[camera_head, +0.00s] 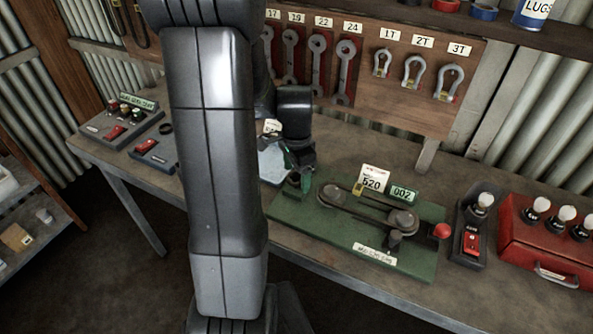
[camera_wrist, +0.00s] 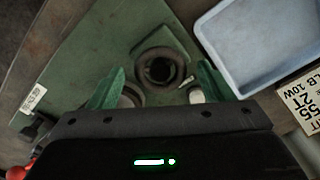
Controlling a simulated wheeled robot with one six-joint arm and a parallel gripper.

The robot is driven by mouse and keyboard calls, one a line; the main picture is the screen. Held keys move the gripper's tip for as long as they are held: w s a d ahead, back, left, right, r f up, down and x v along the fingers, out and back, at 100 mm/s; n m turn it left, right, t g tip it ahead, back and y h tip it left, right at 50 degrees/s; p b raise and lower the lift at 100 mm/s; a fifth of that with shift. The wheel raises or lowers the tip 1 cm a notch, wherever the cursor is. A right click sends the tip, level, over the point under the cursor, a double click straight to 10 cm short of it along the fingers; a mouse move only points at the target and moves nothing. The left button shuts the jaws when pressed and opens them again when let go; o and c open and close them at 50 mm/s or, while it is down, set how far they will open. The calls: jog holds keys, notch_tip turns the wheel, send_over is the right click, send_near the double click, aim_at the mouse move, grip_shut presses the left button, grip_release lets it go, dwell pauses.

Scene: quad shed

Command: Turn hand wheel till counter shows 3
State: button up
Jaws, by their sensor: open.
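A green base plate (camera_head: 420,262) on the bench carries a belt drive with two pulleys, the right one (camera_head: 402,219) with a black knob (camera_head: 394,238). A small green counter (camera_head: 404,194) behind it appears to read 002. A red ball handle (camera_head: 442,231) is at the plate's right end. My gripper (camera_head: 300,183) has green fingers and is over the plate's left end. In the wrist view, my gripper (camera_wrist: 160,88) is open and empty, with a dark round ring (camera_wrist: 158,68) showing between and beyond its fingertips. I cannot tell contact or which part is the hand wheel.
A pale blue tray (camera_head: 272,163) lies just left of the plate. A card marked 520 (camera_head: 373,181) stands behind the drive. A switch box (camera_head: 470,240) and a red case (camera_head: 545,245) stand to the right. Control boxes (camera_head: 115,125) are at the left. My arm hides some bench.

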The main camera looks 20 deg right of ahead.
jog(key=c, duration=1)
jog(key=n+b, duration=0.1)
jog(key=n, duration=0.3)
jog(key=shift+n+b, duration=0.3)
jog(key=shift+n, duration=0.1)
jog(key=shift+w+r+n+b, duration=0.1)
jog(key=shift+n+b, duration=0.4)
jog(key=shift+n, duration=2)
jog(key=o, duration=1)
